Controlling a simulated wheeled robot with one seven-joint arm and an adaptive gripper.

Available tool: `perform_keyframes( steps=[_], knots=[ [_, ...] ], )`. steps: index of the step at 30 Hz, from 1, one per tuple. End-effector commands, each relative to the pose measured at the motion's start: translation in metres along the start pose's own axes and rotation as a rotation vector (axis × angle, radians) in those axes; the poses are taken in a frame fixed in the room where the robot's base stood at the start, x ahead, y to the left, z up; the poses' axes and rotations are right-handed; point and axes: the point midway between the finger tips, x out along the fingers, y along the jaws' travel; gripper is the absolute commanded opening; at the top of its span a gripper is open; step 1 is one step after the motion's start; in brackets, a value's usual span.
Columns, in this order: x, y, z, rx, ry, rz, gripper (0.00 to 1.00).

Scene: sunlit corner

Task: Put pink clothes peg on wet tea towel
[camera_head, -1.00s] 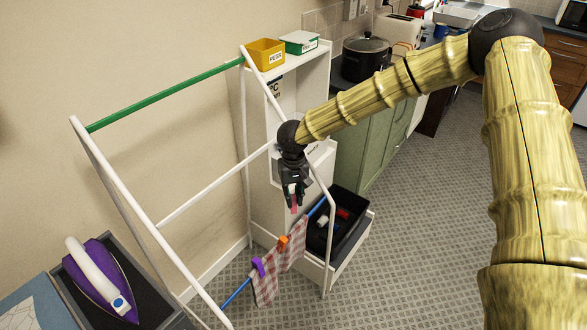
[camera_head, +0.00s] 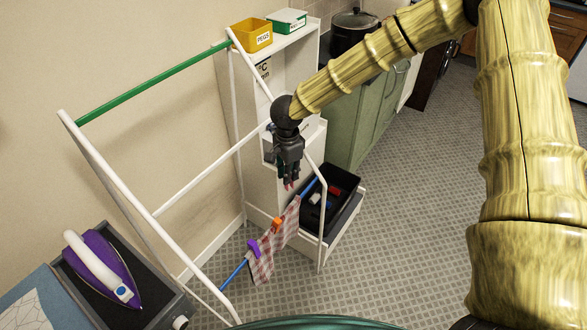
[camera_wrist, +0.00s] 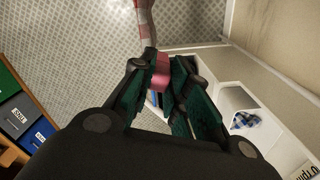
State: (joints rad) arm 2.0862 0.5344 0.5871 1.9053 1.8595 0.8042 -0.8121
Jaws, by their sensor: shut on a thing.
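My gripper (camera_head: 289,185) is shut on the pink clothes peg (camera_wrist: 161,72), which shows between the fingertips in the wrist view. In the head view my gripper hangs just above the upper right end of the tea towel (camera_head: 280,241). The towel is red-and-white checked and hangs over the low blue rail (camera_head: 235,273) of the white airer. A purple peg (camera_head: 254,249) and an orange peg (camera_head: 277,224) are on the towel. In the wrist view the towel (camera_wrist: 146,30) lies just beyond the peg. I cannot tell whether the peg touches it.
The white airer (camera_head: 150,217) has a green top rail (camera_head: 155,83). A yellow pegs box (camera_head: 251,36) and a green box (camera_head: 287,21) stand on the white shelf unit. A black crate (camera_head: 342,184) sits behind the rail. A purple iron (camera_head: 103,265) is at the lower left.

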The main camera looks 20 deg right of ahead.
Motion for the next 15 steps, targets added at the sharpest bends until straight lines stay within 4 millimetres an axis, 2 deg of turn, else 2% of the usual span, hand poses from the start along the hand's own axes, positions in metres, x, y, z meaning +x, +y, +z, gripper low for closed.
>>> perform_keyframes(
  steps=[15],
  knots=[
    [-0.021, 0.018, 0.000, 0.763, 0.000, 0.000, 0.06]
  ],
)
